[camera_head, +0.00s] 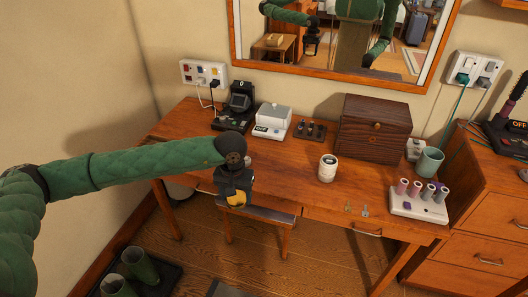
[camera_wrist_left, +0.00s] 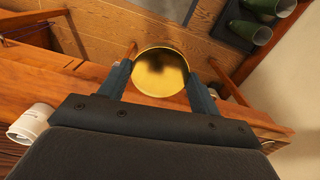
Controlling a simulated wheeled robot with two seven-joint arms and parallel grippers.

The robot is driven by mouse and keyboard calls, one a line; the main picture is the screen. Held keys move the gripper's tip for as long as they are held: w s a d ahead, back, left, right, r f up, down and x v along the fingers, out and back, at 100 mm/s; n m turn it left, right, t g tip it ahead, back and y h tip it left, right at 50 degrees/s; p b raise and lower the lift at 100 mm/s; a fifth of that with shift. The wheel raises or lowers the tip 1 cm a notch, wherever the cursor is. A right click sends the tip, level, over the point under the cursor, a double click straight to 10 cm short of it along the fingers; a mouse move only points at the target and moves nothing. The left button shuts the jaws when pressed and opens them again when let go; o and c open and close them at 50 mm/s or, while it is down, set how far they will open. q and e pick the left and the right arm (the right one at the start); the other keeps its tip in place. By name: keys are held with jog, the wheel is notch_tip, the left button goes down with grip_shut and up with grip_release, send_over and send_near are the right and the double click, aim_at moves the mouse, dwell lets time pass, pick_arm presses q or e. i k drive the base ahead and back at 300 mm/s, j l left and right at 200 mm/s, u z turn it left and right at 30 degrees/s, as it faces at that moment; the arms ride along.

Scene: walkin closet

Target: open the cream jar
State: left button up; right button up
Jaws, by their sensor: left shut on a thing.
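My left gripper (camera_head: 236,186) is shut on a round gold lid (camera_head: 237,198), held at the front edge of the wooden desk, left of the jar. In the left wrist view the gold lid (camera_wrist_left: 161,72) sits between the two fingers of my left gripper (camera_wrist_left: 160,80). The white cream jar (camera_head: 328,168) stands upright on the desk, apart from the gripper, with no gold lid on it. A white jar also shows at the left edge of the left wrist view (camera_wrist_left: 30,124). My right gripper is not in view.
On the desk (camera_head: 285,172) a dark wooden box (camera_head: 374,128) stands behind the jar. A white device (camera_head: 272,121) and a black device (camera_head: 237,106) are at the back left. A roller stand (camera_head: 418,205) and a green mug (camera_head: 429,162) are at right. A stool (camera_head: 258,214) is below.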

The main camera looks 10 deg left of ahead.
aim_at(326, 173)
jog(key=i+l+u, duration=0.1)
jog(key=l+u, duration=0.4)
jog(key=u, duration=0.15)
jog(key=i+l+u, duration=0.1)
jog(key=l+u, duration=0.25)
jog(key=i+l, duration=0.1)
jog(key=l, duration=0.25)
jog(key=i+l, duration=0.1)
jog(key=l, duration=0.2)
jog(key=i+l, duration=0.1)
jog(key=l, duration=0.25)
jog(key=i, duration=0.25)
